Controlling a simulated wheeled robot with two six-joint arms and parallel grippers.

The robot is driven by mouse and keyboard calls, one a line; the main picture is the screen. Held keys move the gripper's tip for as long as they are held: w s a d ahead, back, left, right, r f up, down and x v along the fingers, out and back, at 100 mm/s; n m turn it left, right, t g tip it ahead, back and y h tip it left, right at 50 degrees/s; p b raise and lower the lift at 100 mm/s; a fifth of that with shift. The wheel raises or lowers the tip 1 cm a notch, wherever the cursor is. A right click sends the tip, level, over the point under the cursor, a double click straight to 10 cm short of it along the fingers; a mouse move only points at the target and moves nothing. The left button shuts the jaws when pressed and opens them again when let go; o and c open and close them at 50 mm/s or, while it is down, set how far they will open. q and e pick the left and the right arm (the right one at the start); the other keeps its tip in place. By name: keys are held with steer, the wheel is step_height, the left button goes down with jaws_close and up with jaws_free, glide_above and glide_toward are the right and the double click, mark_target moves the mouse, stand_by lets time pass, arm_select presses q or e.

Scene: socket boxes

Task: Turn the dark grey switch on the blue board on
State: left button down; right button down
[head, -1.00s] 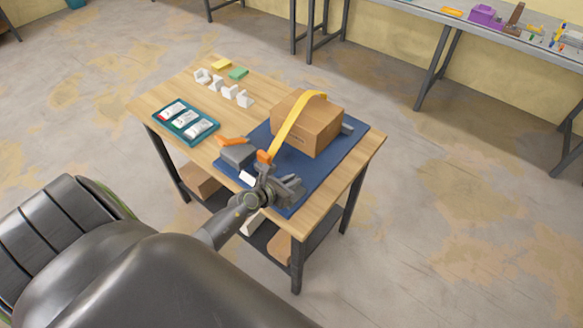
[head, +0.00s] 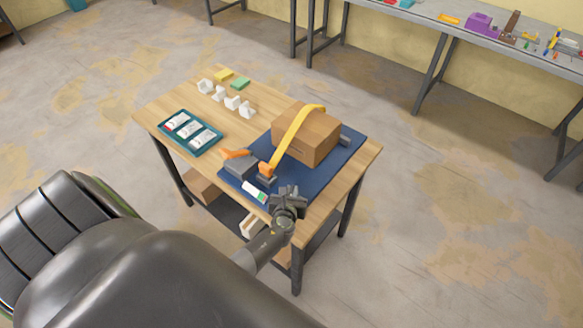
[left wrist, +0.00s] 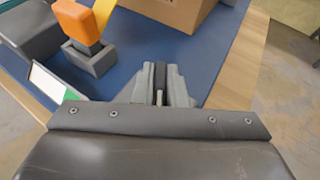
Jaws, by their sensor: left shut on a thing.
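The blue board (head: 335,165) lies on the wooden table. A dark grey block (head: 239,165) with an orange lever (head: 236,154) sits at its left; the block also shows in the left wrist view (left wrist: 32,32). Beside it, a yellow strap's orange end (head: 266,168) stands in a small grey socket (left wrist: 88,62). A white and green strip (head: 254,190) lies at the near edge. My left gripper (head: 289,193) is over the board's near corner, right of the strip and apart from the block. Its jaws (left wrist: 160,75) are shut on a thin dark piece I cannot identify.
A brown carton (head: 310,138) under the yellow strap (head: 293,132) stands on the board. A teal tray (head: 190,132) with white items lies at the left. Several white brackets (head: 232,103), a green block (head: 240,84) and a yellow block (head: 224,76) are at the back.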

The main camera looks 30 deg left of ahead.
arm_select(q)
steer(key=shift+r, duration=0.1)
stand_by(0.5)
steer(key=c, duration=1.5)
jaws_free()
steer(key=shift+o, duration=0.2)
